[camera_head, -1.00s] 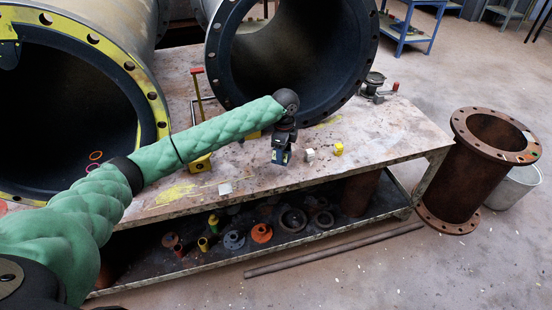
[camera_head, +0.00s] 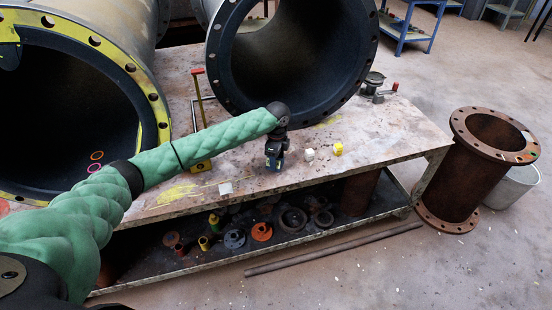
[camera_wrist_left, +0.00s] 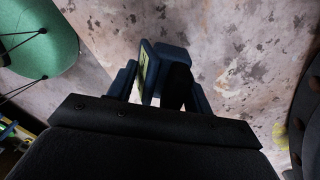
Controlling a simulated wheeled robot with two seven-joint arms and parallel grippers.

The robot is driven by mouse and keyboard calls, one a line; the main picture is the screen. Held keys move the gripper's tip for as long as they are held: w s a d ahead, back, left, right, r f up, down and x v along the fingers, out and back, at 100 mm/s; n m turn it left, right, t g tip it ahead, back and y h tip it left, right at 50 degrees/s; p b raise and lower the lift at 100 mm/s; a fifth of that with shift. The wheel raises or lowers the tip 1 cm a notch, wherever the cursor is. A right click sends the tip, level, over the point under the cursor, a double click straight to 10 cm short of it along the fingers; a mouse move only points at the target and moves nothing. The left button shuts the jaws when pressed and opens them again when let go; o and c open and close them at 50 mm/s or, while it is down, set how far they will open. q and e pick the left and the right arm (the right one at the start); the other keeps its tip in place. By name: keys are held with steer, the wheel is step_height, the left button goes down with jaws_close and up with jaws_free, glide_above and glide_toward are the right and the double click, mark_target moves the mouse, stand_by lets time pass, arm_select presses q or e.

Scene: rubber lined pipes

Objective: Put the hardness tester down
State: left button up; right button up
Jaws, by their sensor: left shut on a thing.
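The hardness tester is a small dark blue block with a pale yellow-green face. It shows in the left wrist view (camera_wrist_left: 172,62) between the two fingers of my left gripper (camera_wrist_left: 162,85), which is shut on it. In the head view my left gripper (camera_head: 276,148) points down over the front part of the worn table (camera_head: 370,130), with the tester (camera_head: 272,162) at its lower end. The tester is at or just above the tabletop; I cannot tell whether it touches. My right gripper is not in view.
The table's right part is mostly clear.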

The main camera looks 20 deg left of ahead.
arm_select(q)
steer(key=shift+f, duration=0.1)
steer(key=o, duration=0.9)
steer(key=shift+o, duration=0.2)
